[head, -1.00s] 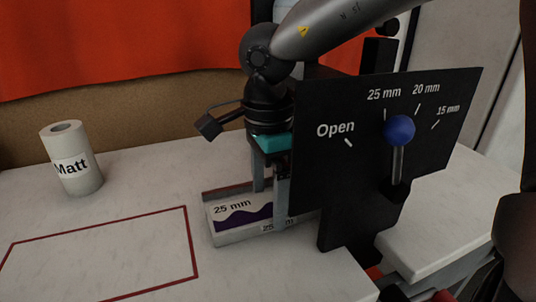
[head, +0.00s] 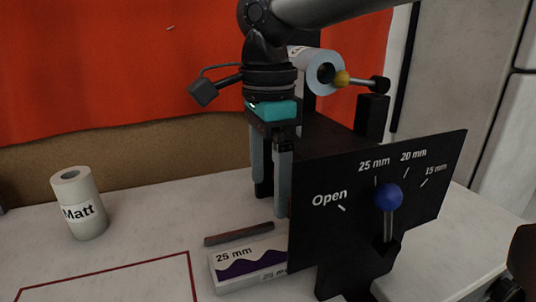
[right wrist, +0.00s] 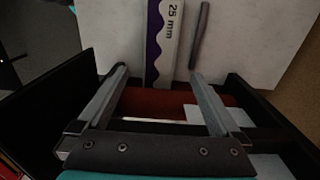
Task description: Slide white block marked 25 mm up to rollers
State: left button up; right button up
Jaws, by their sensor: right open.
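The white block marked 25 mm (head: 240,268), with a purple wavy band, lies flat on the white table. Its right end is hidden behind the black panel in the head view. In the right wrist view the block (right wrist: 165,45) points in toward a dark red strip at the machine; I cannot tell whether it touches the rollers. A grey-brown bar (head: 239,234) lies along its far side. My right gripper (head: 272,206) is open and empty, above and beyond the block by the panel. In the wrist view its fingers are spread wide. My left gripper is not in view.
The black panel (head: 330,245) carries a blue-knobbed lever (head: 388,197) standing near the 25 mm mark. A white roll (head: 314,70) with a yellow end sits behind. A roll marked Matt (head: 80,210) stands left. A red outline (head: 100,270) marks clear table.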

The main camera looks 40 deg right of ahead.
jog(key=shift+r+p, duration=0.3)
jog(key=shift+r, duration=0.95)
